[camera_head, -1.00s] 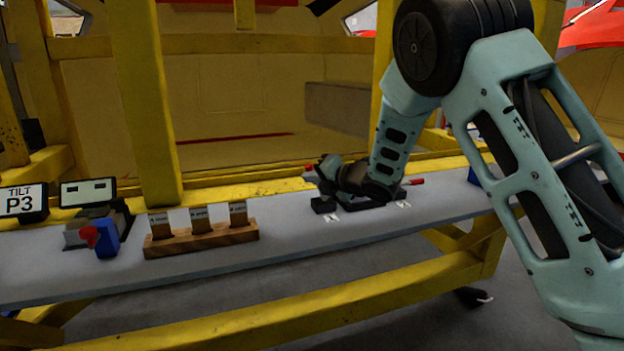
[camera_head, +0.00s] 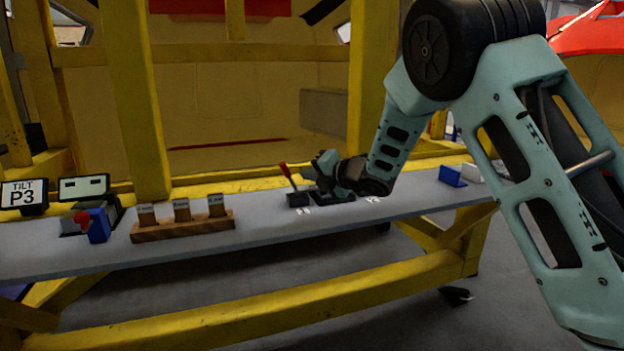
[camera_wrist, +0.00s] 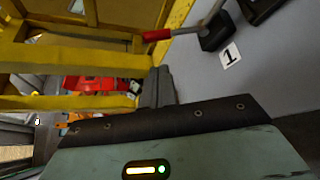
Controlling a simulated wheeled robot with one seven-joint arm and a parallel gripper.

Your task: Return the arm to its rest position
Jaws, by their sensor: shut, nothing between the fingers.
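My arm reaches in from the right in the head view and ends in my gripper (camera_head: 324,163), low over the bench shelf. The gripper's fingers also show in the wrist view (camera_wrist: 158,86), closed together and empty. A lever with a red handle (camera_head: 288,176) stands tilted just left of the gripper, apart from it. In the wrist view its red grip (camera_wrist: 157,35) and dark base lie above and right of the fingers. A second dark base (camera_head: 335,196) sits under the gripper and is partly hidden by it.
The grey shelf (camera_head: 260,225) carries a wooden block with labelled tabs (camera_head: 182,228), a small blue box with a red knob (camera_head: 97,225) and a "TILT P3" sign (camera_head: 22,196). Yellow frame posts (camera_head: 136,100) rise behind. A blue block (camera_head: 450,176) stands right of my arm.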

